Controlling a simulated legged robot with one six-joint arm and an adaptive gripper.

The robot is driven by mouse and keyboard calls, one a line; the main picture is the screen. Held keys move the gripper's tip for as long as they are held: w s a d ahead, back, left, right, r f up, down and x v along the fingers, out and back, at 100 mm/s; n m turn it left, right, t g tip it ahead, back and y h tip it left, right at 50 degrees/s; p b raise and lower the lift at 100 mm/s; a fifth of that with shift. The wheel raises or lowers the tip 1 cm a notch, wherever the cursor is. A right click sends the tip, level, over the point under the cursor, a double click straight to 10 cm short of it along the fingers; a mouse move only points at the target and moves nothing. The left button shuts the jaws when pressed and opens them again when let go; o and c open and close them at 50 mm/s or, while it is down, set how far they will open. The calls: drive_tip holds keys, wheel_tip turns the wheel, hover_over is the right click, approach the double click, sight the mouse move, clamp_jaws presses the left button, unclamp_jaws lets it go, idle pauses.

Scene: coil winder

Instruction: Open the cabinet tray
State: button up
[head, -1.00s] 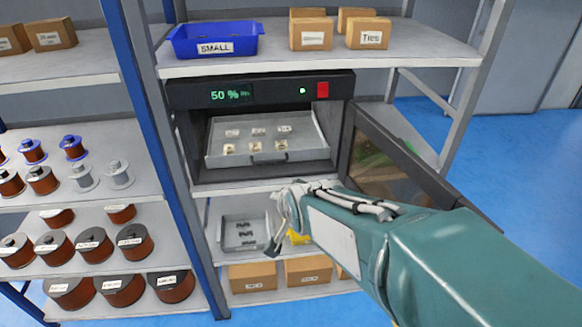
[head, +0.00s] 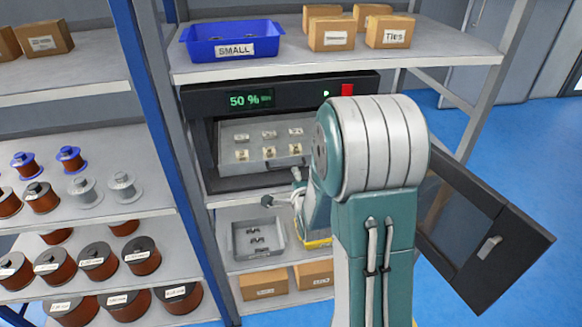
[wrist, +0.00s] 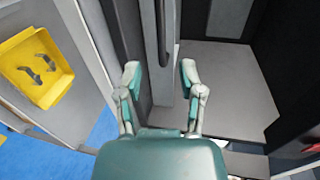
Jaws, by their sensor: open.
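The cabinet (head: 230,88) has a black frame, a green "50 %" display and a red switch. Its door (head: 465,235) stands open to the right. The grey cabinet tray (head: 226,132) sits inside, holding several small pale parts; my arm hides its right side. My gripper (head: 282,188) is open and empty, in front of and below the tray's front. In the wrist view, my gripper (wrist: 160,74) has its fingers apart, with a dark bar (wrist: 162,30), apparently the tray's handle, just beyond and between the tips. Contact cannot be told.
A grey bin (head: 237,240) and cardboard boxes (head: 264,284) stand on the shelves below. A yellow bin (wrist: 20,85) shows in the wrist view. A blue SMALL bin (head: 230,42) is above. A blue post (head: 160,130) and spools are on the left.

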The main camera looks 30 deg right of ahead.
sight(290, 167)
drive_tip(key=x, duration=0.7)
drive_tip(key=shift+w+d, duration=0.15)
drive_tip(key=shift+d, duration=0.1)
drive_tip(key=shift+a, duration=0.15)
drive_tip(key=shift+a, duration=0.1)
clamp_jaws()
